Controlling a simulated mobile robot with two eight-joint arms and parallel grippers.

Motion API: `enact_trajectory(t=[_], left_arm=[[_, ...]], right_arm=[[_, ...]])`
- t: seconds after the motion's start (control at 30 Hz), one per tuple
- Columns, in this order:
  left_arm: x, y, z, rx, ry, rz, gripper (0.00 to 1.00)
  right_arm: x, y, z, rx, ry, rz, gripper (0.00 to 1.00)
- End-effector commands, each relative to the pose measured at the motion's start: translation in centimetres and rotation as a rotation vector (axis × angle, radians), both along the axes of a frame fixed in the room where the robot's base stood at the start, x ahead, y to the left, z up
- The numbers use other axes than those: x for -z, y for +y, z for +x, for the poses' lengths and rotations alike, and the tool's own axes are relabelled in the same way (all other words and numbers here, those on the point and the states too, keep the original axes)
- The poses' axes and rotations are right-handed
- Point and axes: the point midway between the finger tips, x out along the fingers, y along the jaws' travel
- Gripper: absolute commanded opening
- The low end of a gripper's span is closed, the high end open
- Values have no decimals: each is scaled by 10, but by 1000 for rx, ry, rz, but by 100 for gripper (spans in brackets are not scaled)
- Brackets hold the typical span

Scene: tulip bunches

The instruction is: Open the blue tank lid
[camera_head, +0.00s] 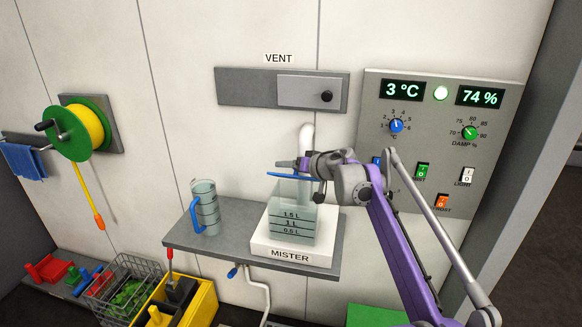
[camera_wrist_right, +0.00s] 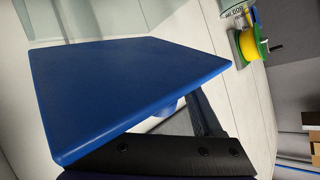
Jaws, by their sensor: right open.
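The clear tank (camera_head: 290,218) with level marks stands on the white MISTER base (camera_head: 290,248) on the shelf. Its blue lid (camera_head: 287,175) shows as a thin, nearly level strip at the tank's top, partly hidden by my right gripper. Whether it touches the rim all round I cannot tell. My right gripper (camera_head: 283,163) is just above the lid and open. In the right wrist view the blue lid (camera_wrist_right: 130,85) fills the middle, with a small blue part (camera_wrist_right: 166,108) near the dark fingers (camera_wrist_right: 185,130). Contact is unclear. My left gripper is out of view.
A clear jug with a blue handle (camera_head: 206,208) stands left on the grey shelf (camera_head: 185,240). The control panel (camera_head: 440,150) is on the wall to the right, partly behind my arm. A yellow crate (camera_head: 200,305) stands below.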

Motion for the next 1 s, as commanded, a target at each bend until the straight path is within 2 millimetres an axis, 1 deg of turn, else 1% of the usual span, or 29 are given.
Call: enact_trajectory(t=[0.17, 0.4, 0.5, 0.6, 0.73, 1.0], left_arm=[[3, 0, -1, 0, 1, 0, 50], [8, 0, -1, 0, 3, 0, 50], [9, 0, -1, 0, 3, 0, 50], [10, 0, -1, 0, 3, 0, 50], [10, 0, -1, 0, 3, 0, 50], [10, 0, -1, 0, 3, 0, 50]], right_arm=[[-8, -10, -15, 2, 0, 0, 68], [-27, -35, -52, 3, 0, -1, 68], [-34, -43, -65, 2, 0, 0, 68], [-40, -49, -74, 2, 0, -1, 68], [-43, -53, -81, 2, 0, 1, 68], [-44, -53, -82, 0, 0, 0, 68]])
